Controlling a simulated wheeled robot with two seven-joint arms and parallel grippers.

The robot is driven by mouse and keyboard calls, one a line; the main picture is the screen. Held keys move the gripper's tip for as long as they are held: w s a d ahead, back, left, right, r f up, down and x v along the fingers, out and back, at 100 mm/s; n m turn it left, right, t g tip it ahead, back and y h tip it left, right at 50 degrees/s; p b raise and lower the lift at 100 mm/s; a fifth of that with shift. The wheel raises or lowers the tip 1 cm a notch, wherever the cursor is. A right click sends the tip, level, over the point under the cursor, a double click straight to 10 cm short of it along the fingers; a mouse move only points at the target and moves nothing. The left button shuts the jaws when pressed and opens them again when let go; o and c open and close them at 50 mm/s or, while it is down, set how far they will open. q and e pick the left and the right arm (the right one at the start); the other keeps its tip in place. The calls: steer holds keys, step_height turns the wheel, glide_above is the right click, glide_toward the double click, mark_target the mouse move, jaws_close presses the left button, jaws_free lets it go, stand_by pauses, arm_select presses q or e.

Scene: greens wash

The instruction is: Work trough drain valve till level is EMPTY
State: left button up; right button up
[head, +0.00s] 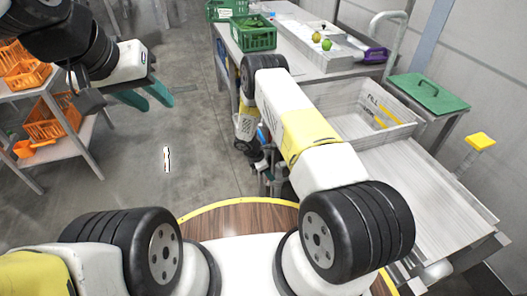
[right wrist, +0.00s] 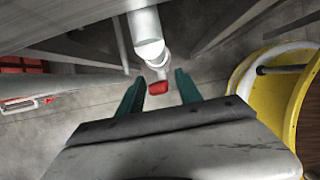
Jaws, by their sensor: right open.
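The trough (head: 345,122) is the pale metal basin at right in the head view, with a FILL mark (head: 374,101) and a yellow line on its inner wall. I cannot make out its level. Under it, in the right wrist view, a white drain pipe (right wrist: 149,45) ends near a small red valve handle (right wrist: 158,88). My right gripper (right wrist: 160,92) is open, its teal fingers on either side of the red handle; contact cannot be judged. In the head view it is mostly hidden beside the trough stand. My left gripper (head: 150,97) is open and empty at upper left.
A green lid with a handle (head: 428,93) lies right of the trough. A green crate (head: 253,33) and round fruits or vegetables stand on the bench behind. Orange crates (head: 52,118) fill a shelf at left. The floor between is mostly clear.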

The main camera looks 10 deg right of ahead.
jaws_close()
stand_by(1.4)
